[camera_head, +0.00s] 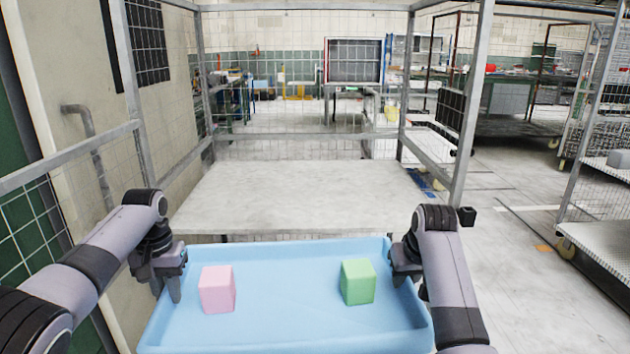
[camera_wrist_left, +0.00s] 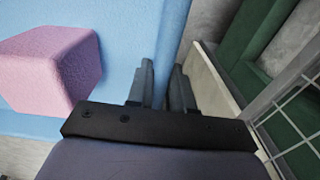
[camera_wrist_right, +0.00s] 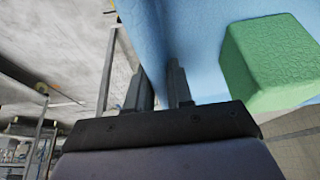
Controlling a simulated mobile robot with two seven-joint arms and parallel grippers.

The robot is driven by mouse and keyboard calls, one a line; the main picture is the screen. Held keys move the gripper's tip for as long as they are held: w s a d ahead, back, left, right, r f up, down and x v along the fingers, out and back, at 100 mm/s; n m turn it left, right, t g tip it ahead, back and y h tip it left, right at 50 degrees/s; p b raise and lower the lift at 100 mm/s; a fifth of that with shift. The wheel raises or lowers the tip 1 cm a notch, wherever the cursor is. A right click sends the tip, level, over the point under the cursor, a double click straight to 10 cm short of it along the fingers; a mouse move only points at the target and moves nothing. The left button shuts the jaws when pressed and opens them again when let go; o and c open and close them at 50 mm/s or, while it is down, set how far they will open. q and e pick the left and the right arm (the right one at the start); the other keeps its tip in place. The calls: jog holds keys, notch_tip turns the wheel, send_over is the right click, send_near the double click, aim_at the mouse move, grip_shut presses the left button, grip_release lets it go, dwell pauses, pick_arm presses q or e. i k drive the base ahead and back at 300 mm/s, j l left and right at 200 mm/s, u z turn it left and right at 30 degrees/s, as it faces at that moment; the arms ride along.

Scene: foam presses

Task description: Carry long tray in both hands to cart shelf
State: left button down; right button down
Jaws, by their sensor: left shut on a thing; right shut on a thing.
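The long tray is light blue (camera_head: 290,333) and spans the front of the head view, with a pink block (camera_head: 217,289) on its left part and a green block (camera_head: 358,282) on its right part. My left gripper (camera_head: 172,290) is shut on the tray's left wall, which shows between its fingers in the left wrist view (camera_wrist_left: 172,40). My right gripper (camera_head: 407,280) is shut on the right wall, seen in the right wrist view (camera_wrist_right: 150,50). The cart shelf (camera_head: 300,195) is a bare grey board just beyond the tray's far edge, inside a mesh-sided metal frame.
Metal posts (camera_head: 472,100) and mesh panels bound the shelf at its sides and back. A wall with a pipe handle (camera_head: 85,125) stands close on the left. Another mesh cart (camera_head: 600,235) with a grey block stands at right. Open floor lies between the carts.

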aim_at(306, 195)
jog(key=i+z, duration=0.15)
jog(key=i, duration=1.7)
jog(key=j, duration=0.05)
